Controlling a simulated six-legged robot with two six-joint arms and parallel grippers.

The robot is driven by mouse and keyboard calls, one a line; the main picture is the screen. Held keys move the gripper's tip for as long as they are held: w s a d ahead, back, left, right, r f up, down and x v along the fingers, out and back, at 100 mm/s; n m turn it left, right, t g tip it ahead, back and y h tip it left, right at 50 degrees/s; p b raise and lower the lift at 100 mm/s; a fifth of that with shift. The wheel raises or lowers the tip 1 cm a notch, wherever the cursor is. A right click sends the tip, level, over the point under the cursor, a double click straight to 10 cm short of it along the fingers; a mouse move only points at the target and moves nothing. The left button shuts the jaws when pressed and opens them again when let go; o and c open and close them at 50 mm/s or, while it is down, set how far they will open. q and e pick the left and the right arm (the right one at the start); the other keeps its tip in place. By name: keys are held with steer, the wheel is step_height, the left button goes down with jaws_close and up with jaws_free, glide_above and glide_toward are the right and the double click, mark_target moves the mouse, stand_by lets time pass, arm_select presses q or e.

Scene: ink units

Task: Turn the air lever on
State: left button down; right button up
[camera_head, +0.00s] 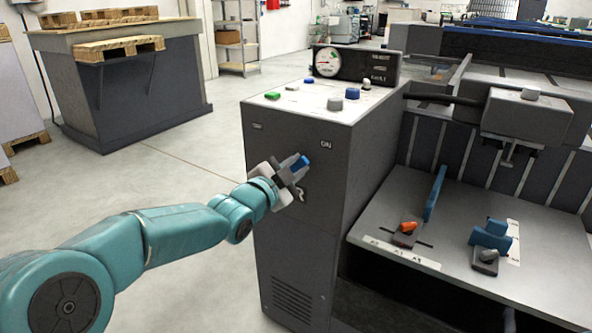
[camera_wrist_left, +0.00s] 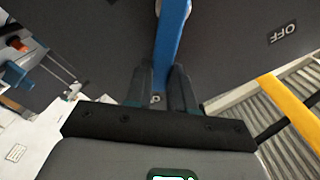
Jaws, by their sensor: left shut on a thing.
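The air lever (camera_head: 302,161) is on the front of the dark grey cabinet (camera_head: 275,235); its blue end shows just past my gripper, tilted up and to the right. The ON label (camera_head: 326,144) is above and to the right of it. My left gripper (camera_head: 294,172) is shut on the lever at the cabinet front. In the left wrist view the blue lever (camera_wrist_left: 171,40) runs down between the two dark fingers of my left gripper (camera_wrist_left: 163,88). The OFF label (camera_wrist_left: 282,33) is to the right there. The lever's pivot is hard to make out. My right gripper is not in view.
The cabinet top (camera_head: 310,101) has several buttons, with a gauge panel (camera_head: 356,65) behind. A machine bed (camera_head: 460,225) with blue guides and clamps stands at the right. A counter with pallets (camera_head: 120,75) is at the back left. The floor between is clear.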

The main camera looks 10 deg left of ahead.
arm_select(q)
steer(key=c, duration=1)
jaws_free()
steer(key=shift+f, duration=0.1)
steer(key=shift+o, duration=0.2)
steer(key=p+v, duration=0.2)
steer(key=v, duration=1.4)
steer(key=shift+s, duration=0.15)
